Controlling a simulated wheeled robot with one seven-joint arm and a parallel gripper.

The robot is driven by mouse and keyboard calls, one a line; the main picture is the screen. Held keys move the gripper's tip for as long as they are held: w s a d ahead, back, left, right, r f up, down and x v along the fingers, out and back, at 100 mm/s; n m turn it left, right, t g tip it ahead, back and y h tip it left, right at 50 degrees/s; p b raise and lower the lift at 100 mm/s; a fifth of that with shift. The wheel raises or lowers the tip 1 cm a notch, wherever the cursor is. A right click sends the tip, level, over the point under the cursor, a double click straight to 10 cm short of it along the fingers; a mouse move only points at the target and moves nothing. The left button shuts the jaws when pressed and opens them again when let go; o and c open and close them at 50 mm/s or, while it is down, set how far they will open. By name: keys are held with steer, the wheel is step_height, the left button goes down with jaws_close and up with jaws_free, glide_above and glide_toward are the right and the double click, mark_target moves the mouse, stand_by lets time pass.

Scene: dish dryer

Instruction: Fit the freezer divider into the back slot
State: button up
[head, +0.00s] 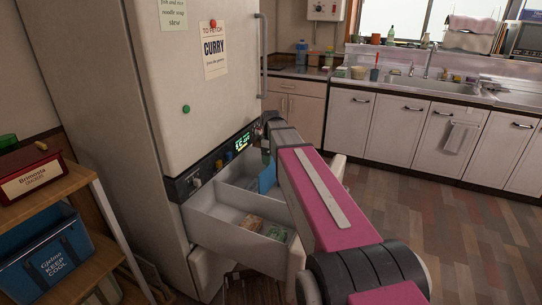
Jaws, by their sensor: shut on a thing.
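The freezer drawer (232,237) is pulled out below the fridge door, pale grey and open at the top. A pale upright wall (238,201) crosses its inside; I cannot tell whether this is the divider or part of the drawer. A flat blue thing (267,179) stands up behind that wall, close against my arm, and I cannot tell what it is. My pink arm reaches over the drawer and hides its right part. The back slot cannot be made out.
A brown package (249,222) and a green one (276,233) lie in the drawer's near part. The tall fridge (165,120) stands behind. A wooden shelf (105,215) with a blue cooler (45,262) is at left. The floor at right (450,240) is clear before the sink cabinets.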

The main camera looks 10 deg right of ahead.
glide_above(271, 186)
steer(key=w, duration=0.1)
steer(key=shift+d+f, duration=0.1)
steer(key=shift+f, duration=4.15)
steer(key=o, duration=1.1)
steer(key=shift+o, duration=0.2)
steer(key=shift+r, duration=0.1)
step_height(271, 186, up, 11)
steer(key=shift+f, duration=0.2)
